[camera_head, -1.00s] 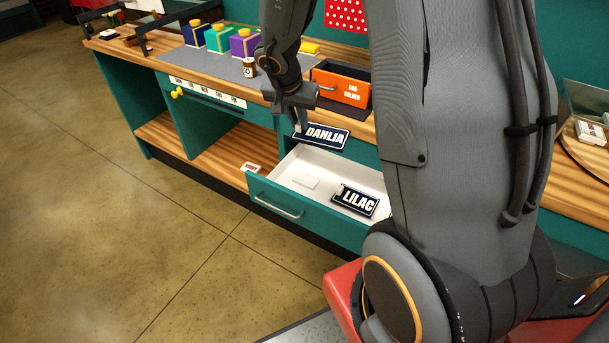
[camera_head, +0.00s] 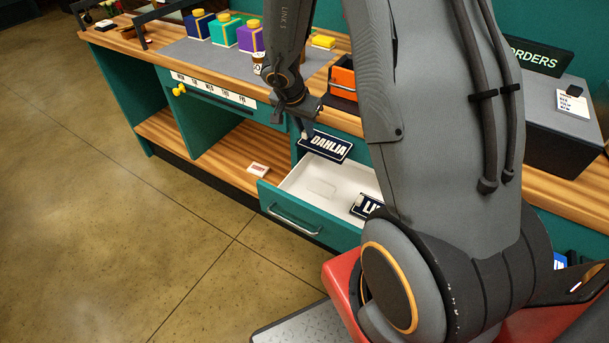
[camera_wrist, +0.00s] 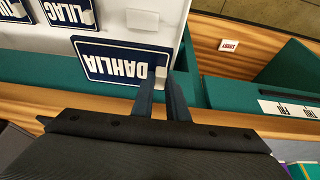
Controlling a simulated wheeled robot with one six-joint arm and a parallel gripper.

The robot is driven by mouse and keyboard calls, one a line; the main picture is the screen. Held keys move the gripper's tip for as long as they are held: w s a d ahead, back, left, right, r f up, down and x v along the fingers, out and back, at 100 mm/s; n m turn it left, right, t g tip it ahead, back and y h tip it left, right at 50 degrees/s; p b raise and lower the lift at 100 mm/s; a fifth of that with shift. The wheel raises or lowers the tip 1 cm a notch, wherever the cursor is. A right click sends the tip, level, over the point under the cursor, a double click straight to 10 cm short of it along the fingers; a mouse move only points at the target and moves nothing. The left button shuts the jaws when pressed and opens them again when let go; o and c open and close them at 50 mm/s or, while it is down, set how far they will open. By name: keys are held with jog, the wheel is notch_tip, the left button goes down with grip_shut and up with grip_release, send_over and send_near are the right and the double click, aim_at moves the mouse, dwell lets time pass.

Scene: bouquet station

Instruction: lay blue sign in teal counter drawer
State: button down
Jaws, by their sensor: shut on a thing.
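The dark blue DAHLIA sign (camera_head: 325,147) is a flat plate with white letters. My gripper (camera_head: 306,133) is shut on one end of it. In the wrist view the sign (camera_wrist: 105,62) reads upside down, with the fingers (camera_wrist: 165,90) at its right end. The sign is above the back part of the open teal counter drawer (camera_head: 328,234), which has a white inside and a metal handle. A dark blue LILAC sign (camera_head: 364,207) lies in the drawer, partly hidden by my arm. It also shows in the wrist view (camera_wrist: 70,12). A small white block (camera_head: 321,188) lies on the drawer floor.
The wooden counter top (camera_head: 128,44) runs above the drawer. An orange box (camera_head: 343,80) stands behind my gripper, partly hidden. A small white card (camera_head: 258,169) lies on the lower shelf. A brighter blue lettered piece (camera_head: 560,261) shows at lower right. Open floor lies left.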

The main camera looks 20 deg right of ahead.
notch_tip(320, 180, down, 19)
jog(key=b, duration=0.6)
jog(key=shift+r, duration=0.2)
jog(key=shift+f, duration=0.1)
jog(key=c, duration=1.7)
grip_release()
jog(key=shift+c, duration=0.2)
